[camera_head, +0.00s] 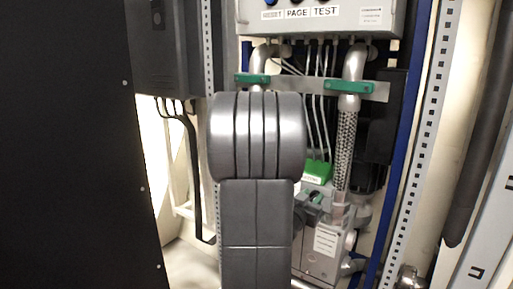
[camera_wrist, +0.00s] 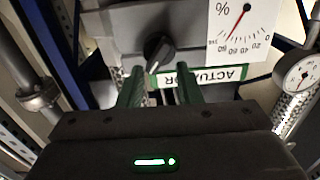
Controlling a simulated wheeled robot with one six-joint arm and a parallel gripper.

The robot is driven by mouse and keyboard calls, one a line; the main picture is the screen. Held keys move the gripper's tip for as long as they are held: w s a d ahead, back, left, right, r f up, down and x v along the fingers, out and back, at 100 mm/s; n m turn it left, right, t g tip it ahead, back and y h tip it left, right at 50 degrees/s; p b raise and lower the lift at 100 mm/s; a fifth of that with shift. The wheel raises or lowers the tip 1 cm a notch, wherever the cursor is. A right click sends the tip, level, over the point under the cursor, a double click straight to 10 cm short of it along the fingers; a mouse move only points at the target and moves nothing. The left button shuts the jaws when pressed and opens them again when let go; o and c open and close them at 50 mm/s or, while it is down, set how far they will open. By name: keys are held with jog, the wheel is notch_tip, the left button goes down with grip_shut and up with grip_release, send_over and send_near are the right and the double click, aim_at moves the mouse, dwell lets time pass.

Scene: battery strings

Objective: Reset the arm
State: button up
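My arm (camera_head: 257,140) stands upright in the middle of the head view, a thick grey joint above a grey link. It hides my gripper there. In the wrist view my gripper (camera_wrist: 161,84) shows two green fingers with a clear gap between them. Nothing is held in the gap. Beyond the fingertips is a grey box with a black knob (camera_wrist: 158,50) and a green-edged ACTUATOR label (camera_wrist: 208,76), upside down in this view. I cannot tell for sure whether the fingers touch the box.
A white percent dial (camera_wrist: 240,28) and a round gauge (camera_wrist: 302,74) are near the gripper. In the head view, a panel box (camera_head: 320,14) marked RESET, PAGE, TEST hangs above braided pipe (camera_head: 345,150). A dark panel (camera_head: 70,150) fills the left; perforated rails (camera_head: 425,120) stand right.

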jog(key=v, duration=1.1)
jog(key=shift+w, duration=0.1)
